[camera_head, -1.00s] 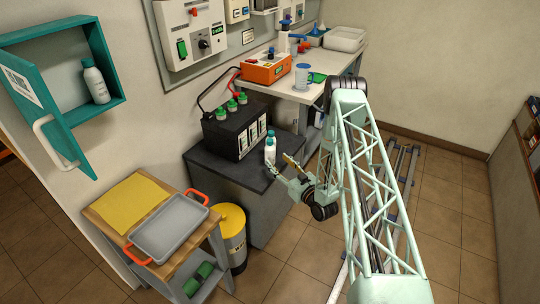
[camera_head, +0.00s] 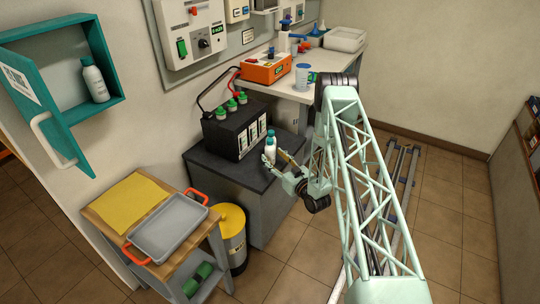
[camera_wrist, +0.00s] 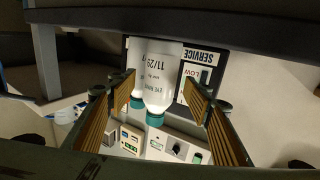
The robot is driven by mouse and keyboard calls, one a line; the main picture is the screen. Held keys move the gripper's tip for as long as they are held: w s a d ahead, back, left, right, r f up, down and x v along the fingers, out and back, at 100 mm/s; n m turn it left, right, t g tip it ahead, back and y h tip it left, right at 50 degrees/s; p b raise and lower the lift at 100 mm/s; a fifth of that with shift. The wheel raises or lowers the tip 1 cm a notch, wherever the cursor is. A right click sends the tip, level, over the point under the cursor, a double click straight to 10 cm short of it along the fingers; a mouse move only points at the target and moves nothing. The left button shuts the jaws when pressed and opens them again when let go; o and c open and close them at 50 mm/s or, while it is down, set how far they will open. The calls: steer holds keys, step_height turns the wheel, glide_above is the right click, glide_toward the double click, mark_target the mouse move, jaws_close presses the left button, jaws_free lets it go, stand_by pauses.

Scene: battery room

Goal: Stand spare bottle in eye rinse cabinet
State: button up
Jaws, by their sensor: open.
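A white bottle with a teal cap (camera_head: 269,151) stands upright on the dark bench top beside the black battery. In the wrist view the labelled white bottle (camera_wrist: 157,75) appears upside down between the open finger pads, with gaps on both sides. The teal wall cabinet (camera_head: 98,113) is open at upper left. Another white bottle (camera_head: 95,81) stands inside at its right, with bare shelf left of it.
The cabinet door (camera_head: 48,120) swings out to the left. The black battery (camera_head: 232,132) with green caps stands close to the bottle. A wooden trolley with a grey tray (camera_head: 168,228) and a yellow-lidded bin (camera_head: 231,222) stand between bench and cabinet.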

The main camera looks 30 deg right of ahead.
mark_target(273, 149)
steer(key=shift+w+a, duration=0.1)
steer(key=shift+w, duration=0.75)
steer(key=shift+c, duration=0.7)
steer(key=c, duration=1)
steer(key=shift+r, duration=0.15)
steer(key=shift+r, duration=0.4)
step_height(273, 149, up, 3)
steer(key=shift+f+p, duration=0.1)
steer(key=shift+p, duration=0.4)
steer(key=s, duration=0.5)
steer(key=s+a+p, duration=0.1)
steer(key=s, duration=0.4)
steer(key=s+a+r+p, duration=0.1)
steer(key=s, duration=0.5)
steer(key=shift+a+r, duration=0.1)
